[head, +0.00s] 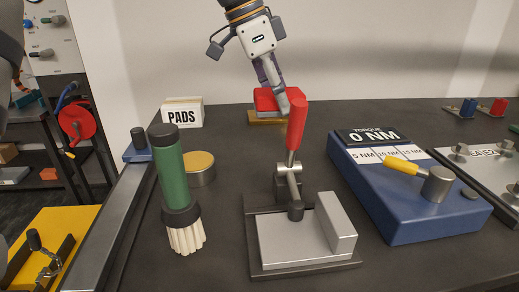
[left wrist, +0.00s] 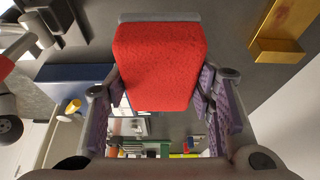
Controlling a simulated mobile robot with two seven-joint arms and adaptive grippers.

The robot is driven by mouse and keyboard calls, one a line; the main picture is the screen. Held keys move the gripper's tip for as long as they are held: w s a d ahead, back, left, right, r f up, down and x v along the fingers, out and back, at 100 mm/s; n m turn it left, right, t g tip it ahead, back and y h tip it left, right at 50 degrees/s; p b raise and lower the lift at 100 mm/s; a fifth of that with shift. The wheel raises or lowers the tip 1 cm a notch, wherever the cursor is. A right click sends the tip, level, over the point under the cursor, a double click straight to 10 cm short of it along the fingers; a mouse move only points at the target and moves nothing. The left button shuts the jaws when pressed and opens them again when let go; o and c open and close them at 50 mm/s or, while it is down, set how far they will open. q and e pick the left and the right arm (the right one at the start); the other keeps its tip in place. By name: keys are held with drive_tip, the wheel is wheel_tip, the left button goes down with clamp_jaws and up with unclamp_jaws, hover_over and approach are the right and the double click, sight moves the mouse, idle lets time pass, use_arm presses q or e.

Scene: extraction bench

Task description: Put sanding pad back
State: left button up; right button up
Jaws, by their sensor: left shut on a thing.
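The red sanding pad (left wrist: 160,65) is between the purple-lined fingers of my left gripper (left wrist: 160,95), which is shut on it. In the head view the pad (head: 267,99) and my left gripper (head: 270,75) are at the back of the bench. A brass-yellow tray (head: 263,117) shows just below the pad there. In the left wrist view the tray (left wrist: 280,32) looks empty and lies to the upper right, apart from the pad. A box labelled PADS (head: 182,112) stands left of the tray. My right gripper is not in view.
A clamp with an upright red handle (head: 297,125) stands in front of the pad and partly overlaps it. A green cylinder tool (head: 171,170) and round tin (head: 199,165) are to the left. A blue torque unit (head: 410,205) is to the right.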

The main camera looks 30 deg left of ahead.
sight(256, 92)
use_arm(q)
wheel_tip(256, 92, down, 10)
drive_tip(key=shift+d+r, duration=0.1)
drive_tip(key=o, duration=1.1)
drive_tip(key=v, duration=1.2)
